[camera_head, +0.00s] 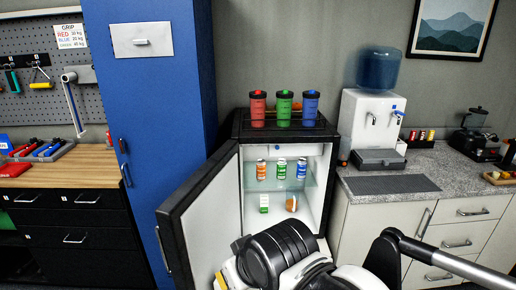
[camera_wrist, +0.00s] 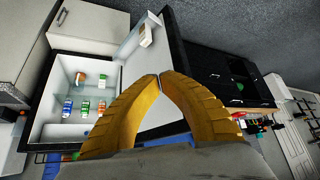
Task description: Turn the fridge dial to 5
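The fridge (camera_head: 236,125) stands open in the head view, its door (camera_head: 205,215) swung out to the left. Its lit white interior (camera_head: 312,165) holds small cans and other items on two levels. In the head view my arm is in front of the fridge's lower opening, and the fingers are mostly hidden. The fridge interior (camera_wrist: 52,75) also shows in the wrist view, turned upside down.
Red, green and blue cups (camera_head: 284,108) stand on the fridge top. A tall blue cabinet (camera_head: 150,100) is left of the fridge. A counter (camera_head: 430,172) with a water dispenser (camera_head: 372,125) is on the right. A white bin (camera_wrist: 147,36) is on the door's inner side.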

